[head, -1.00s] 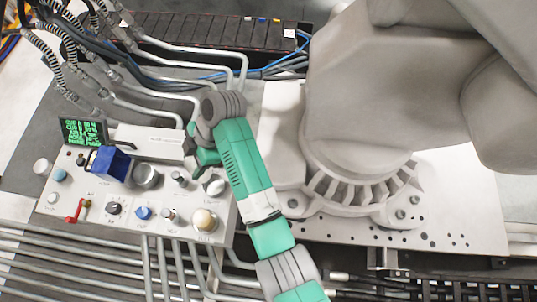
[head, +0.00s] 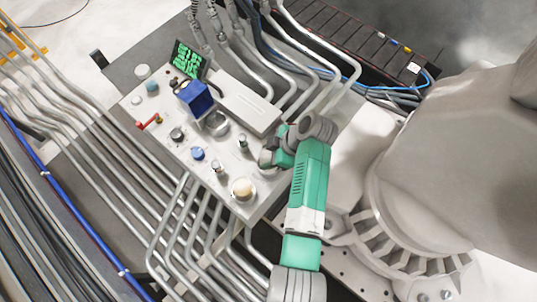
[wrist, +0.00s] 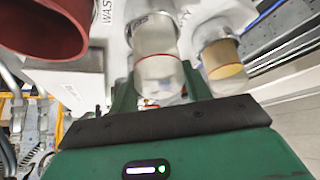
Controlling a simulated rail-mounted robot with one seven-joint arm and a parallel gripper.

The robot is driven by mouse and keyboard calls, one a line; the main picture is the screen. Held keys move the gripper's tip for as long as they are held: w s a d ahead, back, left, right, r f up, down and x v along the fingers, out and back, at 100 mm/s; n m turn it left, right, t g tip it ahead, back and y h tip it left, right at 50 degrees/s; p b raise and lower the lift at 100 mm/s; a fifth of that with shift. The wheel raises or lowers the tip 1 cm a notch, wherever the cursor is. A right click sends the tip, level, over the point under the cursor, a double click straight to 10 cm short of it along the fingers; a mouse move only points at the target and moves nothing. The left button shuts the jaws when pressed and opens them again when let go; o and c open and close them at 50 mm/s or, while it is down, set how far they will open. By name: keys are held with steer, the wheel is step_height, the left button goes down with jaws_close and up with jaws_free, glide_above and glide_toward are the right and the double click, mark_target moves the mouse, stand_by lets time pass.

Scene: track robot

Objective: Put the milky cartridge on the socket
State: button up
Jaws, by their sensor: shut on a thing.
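The milky cartridge (wrist: 160,82) is a pale translucent cylinder with a thin red ring, in the wrist view. My gripper (wrist: 158,92) is shut on it, with a green finger on either side. A similar clear and white cylinder (wrist: 153,35) lines up just beyond it; I cannot tell whether the two touch. In the head view my gripper (head: 268,158) is at the right edge of the white control panel (head: 180,160), and the held cartridge is hidden or too small to make out. I cannot tell for sure which fitting is the socket.
A second cylinder with amber content (wrist: 224,62) stands right of the held one. A dark red cup (wrist: 55,28) is at upper left. Pipes run alongside.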

steer(key=shift+f, duration=0.2)
steer(key=shift+f, duration=0.15)
steer(key=o, duration=1.1)
steer(key=shift+r, duration=0.3)
steer(key=p+v, duration=0.1)
steer(key=v, duration=1.1)
steer(key=shift+p, duration=0.4)
